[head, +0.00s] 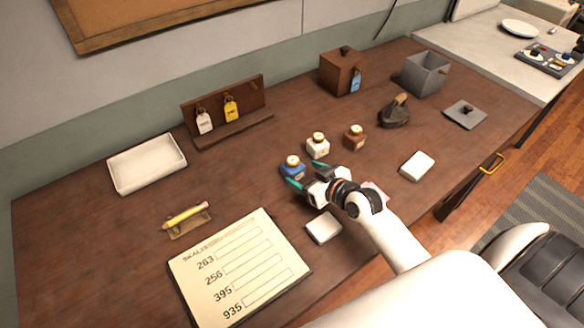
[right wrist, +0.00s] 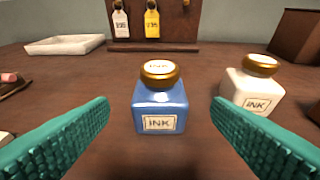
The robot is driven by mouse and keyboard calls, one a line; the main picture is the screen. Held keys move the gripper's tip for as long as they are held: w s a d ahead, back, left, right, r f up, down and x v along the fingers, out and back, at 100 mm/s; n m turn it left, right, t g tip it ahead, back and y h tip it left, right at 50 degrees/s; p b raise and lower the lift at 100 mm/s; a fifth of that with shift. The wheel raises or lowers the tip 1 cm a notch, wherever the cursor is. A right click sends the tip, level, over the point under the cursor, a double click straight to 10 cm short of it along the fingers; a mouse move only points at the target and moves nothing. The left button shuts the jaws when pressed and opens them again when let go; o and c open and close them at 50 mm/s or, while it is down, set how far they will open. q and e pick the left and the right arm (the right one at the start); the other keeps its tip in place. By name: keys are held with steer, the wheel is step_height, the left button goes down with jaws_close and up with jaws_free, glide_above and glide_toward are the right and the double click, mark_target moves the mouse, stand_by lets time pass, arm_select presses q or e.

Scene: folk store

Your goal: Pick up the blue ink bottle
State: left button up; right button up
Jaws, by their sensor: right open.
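The blue ink bottle (head: 292,168) stands upright on the brown desk, with a gold cap and an ink label. In the right wrist view the blue ink bottle (right wrist: 160,105) stands centred ahead, between the lines of the two teal fingers. My right gripper (head: 307,176) is open and empty, just in front of the bottle at desk height. In the right wrist view its fingers (right wrist: 161,130) are spread wide on either side, and I see no contact with the bottle. My left gripper is not in view.
A white ink bottle (head: 317,145) stands close to the right of the blue one, with a brown ink bottle (head: 354,137) beyond it. A paper sheet (head: 240,267), a pencil on a holder (head: 187,217) and a white tray (head: 147,163) lie to the left.

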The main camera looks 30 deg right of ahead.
mark_target(297, 168)
steer(key=shift+x, duration=1)
steer(key=x, duration=0.1)
steer(key=p+x, duration=0.1)
steer(key=x, duration=0.2)
steer(key=shift+w+a+r, duration=0.15)
steer(key=shift+w, duration=0.7)
steer(key=shift+s, duration=0.1)
steer(key=c, duration=1.1)
